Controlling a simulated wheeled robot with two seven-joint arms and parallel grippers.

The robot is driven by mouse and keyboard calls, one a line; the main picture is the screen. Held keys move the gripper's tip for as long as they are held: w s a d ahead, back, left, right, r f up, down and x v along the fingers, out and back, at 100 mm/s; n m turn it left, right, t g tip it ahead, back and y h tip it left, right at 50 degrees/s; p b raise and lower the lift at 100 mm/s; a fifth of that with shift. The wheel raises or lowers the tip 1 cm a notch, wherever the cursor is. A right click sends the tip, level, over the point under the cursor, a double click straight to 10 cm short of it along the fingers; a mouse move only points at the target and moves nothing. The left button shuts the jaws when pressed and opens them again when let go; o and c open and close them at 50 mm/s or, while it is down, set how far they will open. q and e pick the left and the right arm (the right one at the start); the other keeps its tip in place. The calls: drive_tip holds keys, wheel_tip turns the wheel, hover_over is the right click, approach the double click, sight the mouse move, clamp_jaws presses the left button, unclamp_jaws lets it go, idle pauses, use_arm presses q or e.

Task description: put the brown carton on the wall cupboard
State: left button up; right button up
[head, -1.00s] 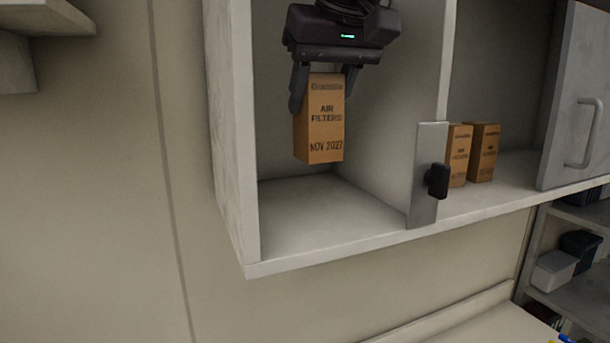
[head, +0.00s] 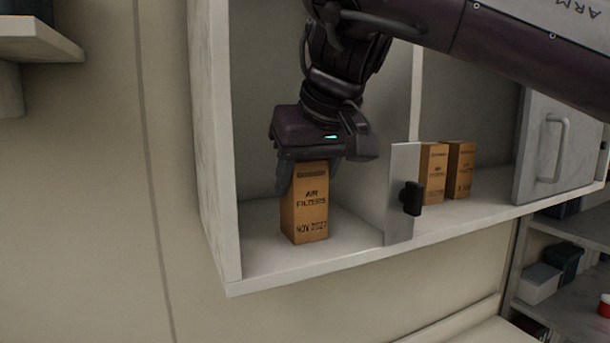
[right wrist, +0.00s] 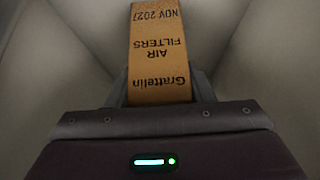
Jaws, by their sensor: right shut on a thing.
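The brown carton (head: 304,210), printed "AIR FILTERS" and "NOV 2027", is upright in the left compartment of the wall cupboard (head: 214,150). Its base is at or very near the compartment floor; I cannot tell whether it touches. My right gripper (head: 304,180) is shut on the carton's upper part from above. In the right wrist view the carton (right wrist: 157,55) sits between the fingers, its print upside down. My left gripper is not in view.
Two similar cartons (head: 432,172) stand in the compartment to the right, behind a divider with a metal plate and black knob (head: 411,198). A grey door with a handle (head: 556,145) is further right. The floor right of the held carton is free.

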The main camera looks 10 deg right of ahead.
drive_tip(key=o, duration=1.1)
drive_tip(key=shift+w+a, duration=0.1)
drive_tip(key=shift+a, duration=0.15)
drive_tip(key=shift+c, duration=0.2)
drive_tip(key=shift+d, duration=0.1)
drive_tip(key=shift+s+d+r, duration=0.1)
drive_tip(key=shift+s+r, duration=0.2)
drive_tip(key=shift+r, duration=0.15)
drive_tip(key=v, duration=0.6)
drive_tip(key=shift+s+r, duration=0.15)
drive_tip(key=shift+s, duration=0.1)
drive_tip(key=shift+w, duration=0.1)
drive_tip(key=shift+w, duration=0.1)
